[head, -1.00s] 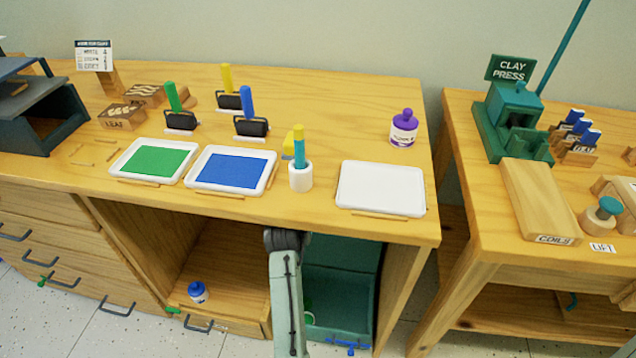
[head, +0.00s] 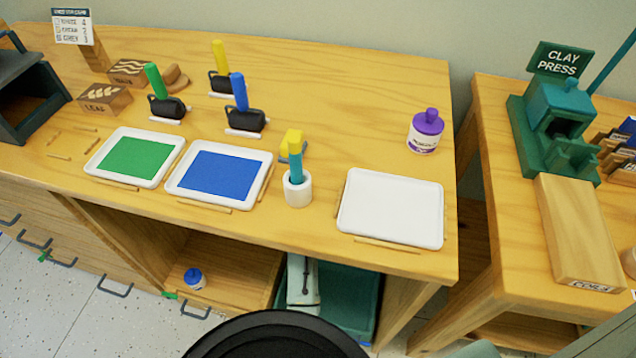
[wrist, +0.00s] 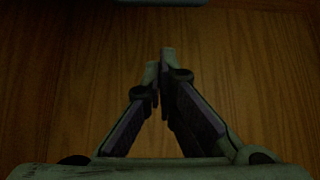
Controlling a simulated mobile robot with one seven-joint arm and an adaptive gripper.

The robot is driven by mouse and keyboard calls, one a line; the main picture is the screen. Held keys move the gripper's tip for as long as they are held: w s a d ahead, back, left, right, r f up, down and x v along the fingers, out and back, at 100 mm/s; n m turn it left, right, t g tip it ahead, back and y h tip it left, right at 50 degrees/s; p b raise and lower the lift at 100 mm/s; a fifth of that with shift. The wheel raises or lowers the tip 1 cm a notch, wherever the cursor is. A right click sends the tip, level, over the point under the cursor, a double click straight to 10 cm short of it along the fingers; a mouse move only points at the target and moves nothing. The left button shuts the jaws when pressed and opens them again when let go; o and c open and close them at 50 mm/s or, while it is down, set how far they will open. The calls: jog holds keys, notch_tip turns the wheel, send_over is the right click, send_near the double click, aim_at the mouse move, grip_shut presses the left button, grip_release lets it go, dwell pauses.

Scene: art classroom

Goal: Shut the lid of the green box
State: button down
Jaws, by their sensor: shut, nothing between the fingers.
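The green box (head: 354,312) stands in the right-hand space under the wooden table. It is partly hidden by the tabletop and my arm. Its lid cannot be clearly told apart from the box body in the head view. My gripper (wrist: 160,58) shows in the wrist view with its fingertips together and nothing between them. It points toward a dark brown wooden surface (wrist: 60,70).
The tabletop (head: 310,235) overhangs the box. A blue-capped bottle (head: 194,279) stands in the shelf space to the left. Above are a white tray (head: 390,208), a blue paint tray (head: 218,177) and a white cup (head: 297,190). The clay press table (head: 510,240) stands at right.

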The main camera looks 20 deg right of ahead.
jog(key=x, duration=0.6)
jog(key=shift+s+a+f+p, duration=0.1)
jog(key=shift+s+a+p, duration=0.4)
jog(key=shift+s, duration=0.35)
jog(key=shift+s+a+f+p, duration=0.1)
jog(key=shift+s+a+p, duration=0.45)
jog(key=shift+s, duration=0.25)
